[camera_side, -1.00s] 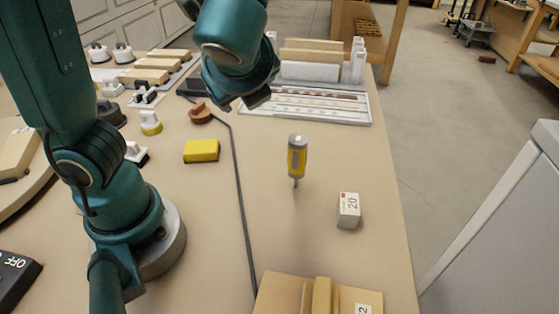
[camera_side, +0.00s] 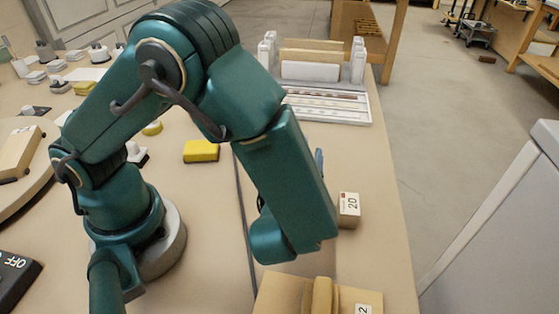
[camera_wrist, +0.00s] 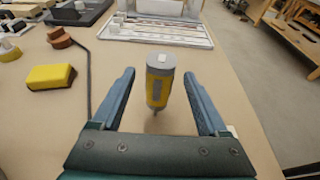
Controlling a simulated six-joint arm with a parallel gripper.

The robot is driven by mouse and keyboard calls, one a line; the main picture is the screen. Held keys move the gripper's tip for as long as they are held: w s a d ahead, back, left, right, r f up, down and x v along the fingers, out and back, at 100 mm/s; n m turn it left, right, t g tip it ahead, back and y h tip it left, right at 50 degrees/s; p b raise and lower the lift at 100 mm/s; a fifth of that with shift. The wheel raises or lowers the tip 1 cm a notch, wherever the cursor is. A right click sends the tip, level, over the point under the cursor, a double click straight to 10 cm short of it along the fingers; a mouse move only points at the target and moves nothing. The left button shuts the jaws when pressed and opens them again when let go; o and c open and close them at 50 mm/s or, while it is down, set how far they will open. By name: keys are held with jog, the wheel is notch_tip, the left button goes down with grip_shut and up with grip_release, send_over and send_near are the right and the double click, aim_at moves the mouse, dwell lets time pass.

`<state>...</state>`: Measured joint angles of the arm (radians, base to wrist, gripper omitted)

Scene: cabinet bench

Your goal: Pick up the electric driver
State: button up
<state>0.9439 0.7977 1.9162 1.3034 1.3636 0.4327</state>
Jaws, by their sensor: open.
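The electric driver (camera_wrist: 159,82) is a short upright cylinder with a grey and yellow body and a thin dark tip pointing down to the bench. It shows in the wrist view, between the two blue fingers of my gripper (camera_wrist: 161,103). The fingers are open, one on each side of it, with a gap on both sides. In the side view my arm hides the driver, and only a bit of a blue finger of my gripper (camera_side: 319,163) shows past the arm.
A yellow block (camera_side: 201,151) lies left of my arm. A small white-faced box marked 20 (camera_side: 349,210) stands close to the right of my forearm. A wooden block (camera_side: 318,295) is at the front. A white tray (camera_side: 335,107) lies behind. The bench's right edge is near.

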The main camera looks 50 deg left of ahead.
jog(key=shift+x, duration=2.6)
jog(key=shift+f, duration=0.15)
grip_shut()
